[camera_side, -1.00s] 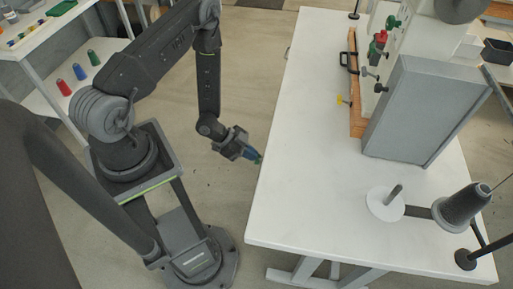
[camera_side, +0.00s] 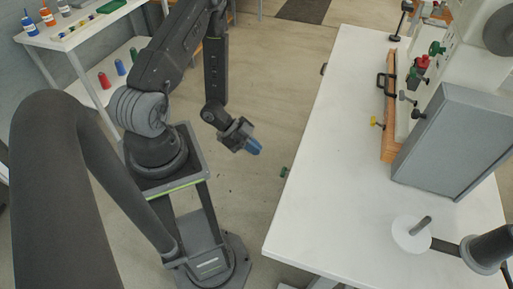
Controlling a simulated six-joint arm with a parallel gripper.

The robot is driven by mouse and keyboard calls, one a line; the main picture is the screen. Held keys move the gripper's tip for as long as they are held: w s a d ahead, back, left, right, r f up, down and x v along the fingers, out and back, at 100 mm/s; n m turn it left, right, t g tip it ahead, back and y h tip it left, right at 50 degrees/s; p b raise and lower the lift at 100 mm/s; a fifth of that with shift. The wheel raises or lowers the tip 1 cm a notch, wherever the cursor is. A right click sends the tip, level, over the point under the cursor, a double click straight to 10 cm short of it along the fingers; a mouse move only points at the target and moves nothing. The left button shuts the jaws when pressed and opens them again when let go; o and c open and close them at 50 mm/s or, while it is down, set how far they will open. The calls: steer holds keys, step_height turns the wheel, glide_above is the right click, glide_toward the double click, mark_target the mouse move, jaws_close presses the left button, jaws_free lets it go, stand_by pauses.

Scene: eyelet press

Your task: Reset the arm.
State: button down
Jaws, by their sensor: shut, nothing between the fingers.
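My gripper (camera_side: 254,146) hangs at the end of my arm over the floor, left of the white table (camera_side: 338,165). Its blue fingertips are together and hold nothing. A gap of bare floor lies between the fingertips and the table's left edge. The eyelet press (camera_side: 452,140), with its large grey housing, stands on the right part of the table, well away from my gripper. Its right side is cut off by the picture's edge.
A white disc with a grey peg (camera_side: 411,234) and a dark cone (camera_side: 490,250) are at the table's front right. A wooden board (camera_side: 389,125) lies along the press. A white shelf (camera_side: 75,37) with bottles and coloured cones is at the upper left.

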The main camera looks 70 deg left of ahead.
steer(key=w+a+r+n+y, duration=0.1)
steer(key=w+a+r+y, duration=0.25)
steer(key=r, duration=0.25)
steer(key=w+a+r+n+y, duration=0.1)
steer(key=w+a+r+y, duration=0.1)
steer(key=w+r+y, duration=0.4)
step_height(320, 180, up, 13)
steer(key=s+d+n, duration=0.2)
steer(key=d+n, duration=0.1)
steer(key=s+d+r+n+g+h, duration=0.1)
steer(key=s+d+r+n, duration=0.3)
steer(key=s+d+r, duration=0.8)
steer(key=shift+s+d+g+h, duration=0.3)
steer(key=shift+s+d+h, duration=0.1)
steer(key=shift+s+h, duration=0.3)
